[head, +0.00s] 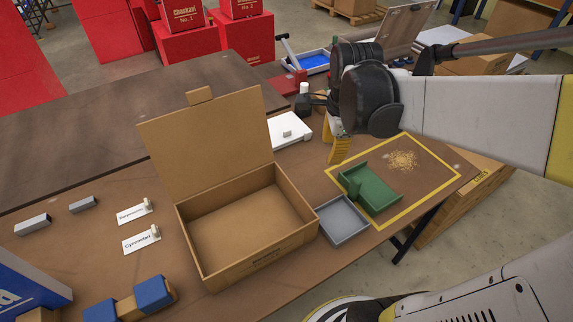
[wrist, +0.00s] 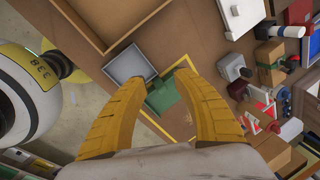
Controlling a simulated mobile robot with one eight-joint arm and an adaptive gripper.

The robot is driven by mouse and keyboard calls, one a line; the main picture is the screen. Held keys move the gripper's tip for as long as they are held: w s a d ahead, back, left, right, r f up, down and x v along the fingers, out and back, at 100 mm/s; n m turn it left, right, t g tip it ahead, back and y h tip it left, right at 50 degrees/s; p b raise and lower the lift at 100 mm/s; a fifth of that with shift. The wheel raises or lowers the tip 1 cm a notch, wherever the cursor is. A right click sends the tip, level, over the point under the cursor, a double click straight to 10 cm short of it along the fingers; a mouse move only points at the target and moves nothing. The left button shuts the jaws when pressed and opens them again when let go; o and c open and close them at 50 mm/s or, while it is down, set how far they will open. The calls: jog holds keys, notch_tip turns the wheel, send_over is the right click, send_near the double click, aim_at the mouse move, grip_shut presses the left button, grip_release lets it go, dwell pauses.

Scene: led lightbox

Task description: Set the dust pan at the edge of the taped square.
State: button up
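The green dust pan (head: 378,192) lies on the brown table, along the near-left side of the yellow taped square (head: 437,194). Its raised wall is at the left, and I cannot tell whether it covers the tape there. A pile of light crumbs (head: 402,160) lies inside the square, beyond the pan. In the wrist view the dust pan (wrist: 163,97) shows between and below my fingers. My gripper (wrist: 168,72) is open, its yellow fingers apart with nothing visibly held. In the head view one yellow finger (head: 338,148) shows behind the pan; the black wrist hides the rest.
A shallow grey tray (head: 343,222) stands just left of the pan, beside the open cardboard box (head: 248,248). A white flat case (head: 289,131) and a blue tray (head: 312,60) are farther back. The table edge runs close to the square's near-right side.

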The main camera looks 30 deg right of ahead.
jog(key=s+a+r+n+t, duration=0.1)
jog(key=s+a+n+t, duration=0.1)
jog(key=a+n, duration=0.5)
jog(key=s+a+r+n+t+y, duration=0.1)
jog(key=a+n, duration=0.6)
jog(key=n, duration=0.8)
jog(key=s+r+t, duration=0.1)
jog(key=s, duration=0.1)
jog(key=shift+s+a+t, duration=0.25)
jog(key=shift+s+t, duration=0.05)
jog(key=shift+r, duration=0.1)
